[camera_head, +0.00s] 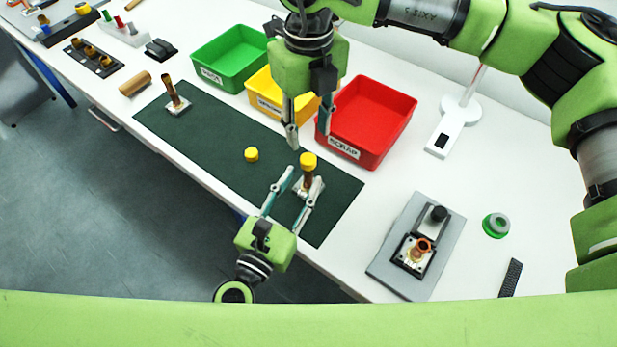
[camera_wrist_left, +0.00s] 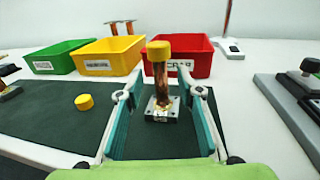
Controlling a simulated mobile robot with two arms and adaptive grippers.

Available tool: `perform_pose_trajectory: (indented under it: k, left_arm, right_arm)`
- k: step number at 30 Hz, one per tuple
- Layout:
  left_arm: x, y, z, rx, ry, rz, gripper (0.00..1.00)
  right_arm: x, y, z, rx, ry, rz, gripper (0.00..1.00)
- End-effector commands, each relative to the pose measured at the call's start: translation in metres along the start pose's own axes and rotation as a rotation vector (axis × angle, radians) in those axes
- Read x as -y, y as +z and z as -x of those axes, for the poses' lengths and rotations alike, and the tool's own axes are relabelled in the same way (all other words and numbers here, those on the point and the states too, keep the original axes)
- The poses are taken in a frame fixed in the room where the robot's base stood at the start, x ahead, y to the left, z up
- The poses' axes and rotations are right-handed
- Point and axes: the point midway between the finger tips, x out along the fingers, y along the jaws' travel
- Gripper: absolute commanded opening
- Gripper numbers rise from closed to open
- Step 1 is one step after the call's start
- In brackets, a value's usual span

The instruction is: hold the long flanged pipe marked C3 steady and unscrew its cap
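A copper pipe (camera_head: 308,178) stands upright on a square metal flange (camera_wrist_left: 160,108) near the right end of the dark green mat, with a yellow cap (camera_head: 308,160) on top. I cannot read a C3 mark on it. My left gripper (camera_head: 302,178) is open, its fingers on either side of this pipe; the wrist view shows gaps between the pipe (camera_wrist_left: 161,78) and both fingers. My right gripper (camera_head: 307,138) points down above and behind the cap, apparently open and empty, clear of it.
Another flanged pipe (camera_head: 175,95), uncapped, stands at the mat's left end. A loose yellow cap (camera_head: 251,154) lies mid-mat. Green (camera_head: 206,74), yellow (camera_head: 262,104) and red (camera_head: 345,152) bins stand behind. A grey plate with a fixture (camera_head: 385,270) lies at right.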

Motion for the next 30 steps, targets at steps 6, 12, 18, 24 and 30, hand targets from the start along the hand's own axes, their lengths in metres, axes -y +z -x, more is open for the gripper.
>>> perform_pose_trajectory:
  k: [6,12,18,24,30]
  left_arm:
    - [-0.001,0.002,-0.027,0.005,0.004,0.004,0.34]
    - [0.0,0.001,-0.039,0.002,0.001,0.002,0.34]
    - [0.0,0.0,-0.042,0.0,-0.001,0.002,0.34]
    - [0.0,0.0,-0.042,0.0,-0.001,0.001,0.34]
    - [0.0,0.0,-0.042,0.0,-0.001,0.001,0.0]
  right_arm:
    - [0.0,0.0,0.0,0.0,0.0,0.0,0.35]
    - [0.0,0.0,0.0,0.0,0.0,0.0,0.35]
    - [0.0,0.0,0.0,0.0,0.0,0.0,0.35]
    - [0.0,0.0,0.0,0.0,0.0,0.0,0.35]
    - [0.0,0.0,0.0,0.0,0.0,0.0,0.35]
